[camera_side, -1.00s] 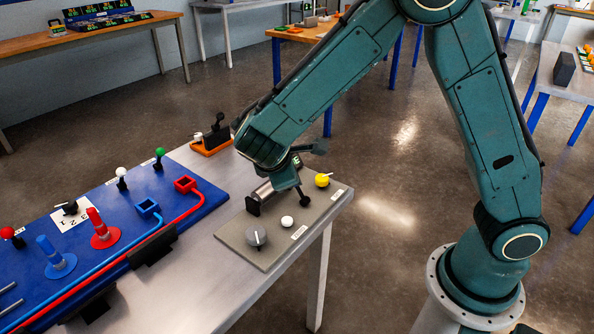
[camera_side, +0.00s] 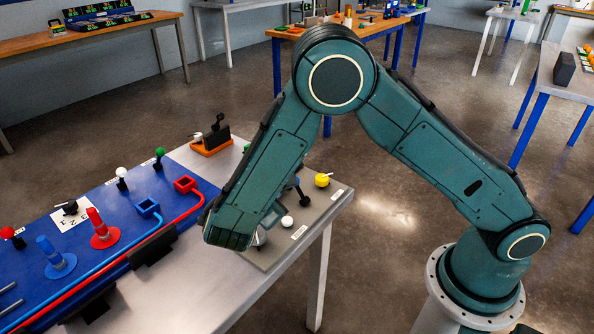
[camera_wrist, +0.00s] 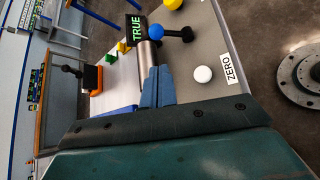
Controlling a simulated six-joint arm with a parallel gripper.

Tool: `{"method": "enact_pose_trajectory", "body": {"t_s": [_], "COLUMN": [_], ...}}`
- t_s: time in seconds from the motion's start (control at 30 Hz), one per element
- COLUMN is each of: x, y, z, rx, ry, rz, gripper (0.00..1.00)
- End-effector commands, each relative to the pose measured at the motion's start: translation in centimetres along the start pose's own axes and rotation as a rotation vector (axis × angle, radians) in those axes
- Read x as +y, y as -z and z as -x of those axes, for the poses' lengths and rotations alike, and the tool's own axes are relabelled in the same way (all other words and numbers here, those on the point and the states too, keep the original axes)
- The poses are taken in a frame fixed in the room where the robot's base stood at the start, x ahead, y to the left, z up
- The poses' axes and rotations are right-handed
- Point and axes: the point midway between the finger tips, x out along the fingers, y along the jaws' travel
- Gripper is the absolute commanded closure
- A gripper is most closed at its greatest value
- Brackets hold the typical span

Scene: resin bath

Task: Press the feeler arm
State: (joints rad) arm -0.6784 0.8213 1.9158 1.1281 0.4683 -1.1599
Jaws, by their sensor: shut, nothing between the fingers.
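The feeler arm appears to be the short black arm with a black ball end (camera_wrist: 185,34) and a blue ball beside it, in the upper middle of the wrist view. It shows partly beside my arm in the side view (camera_side: 303,195). It stands by a metal cylinder (camera_wrist: 148,62) and a small screen (camera_wrist: 136,28) reading TRUE in green. My gripper (camera_wrist: 159,68) has its blue fingers together and empty, pointing toward the cylinder and feeler arm. The fingertips look apart from the feeler arm. In the side view my arm hides most of the gripper and the cylinder.
A white button (camera_wrist: 203,74) marked ZERO and a yellow knob (camera_side: 322,180) share the grey plate (camera_side: 333,195). A grey dial (camera_side: 258,239) is partly covered by my arm. The blue panel (camera_side: 135,190) with levers and rings lies to the left.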

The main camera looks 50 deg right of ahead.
Motion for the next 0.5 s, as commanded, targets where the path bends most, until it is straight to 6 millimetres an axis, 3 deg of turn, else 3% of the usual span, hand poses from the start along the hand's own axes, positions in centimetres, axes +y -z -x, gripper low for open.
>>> {"method": "enact_pose_trajectory", "body": {"t_s": [0.27, 0.5], "x": [0.0, 0.0], "y": [0.0, -0.1], "z": [-0.3, -2.0], "rx": [0.000, -0.002], "ry": [0.001, 0.003], "rz": [-0.001, -0.001], "gripper": [1.00, 1.00]}}
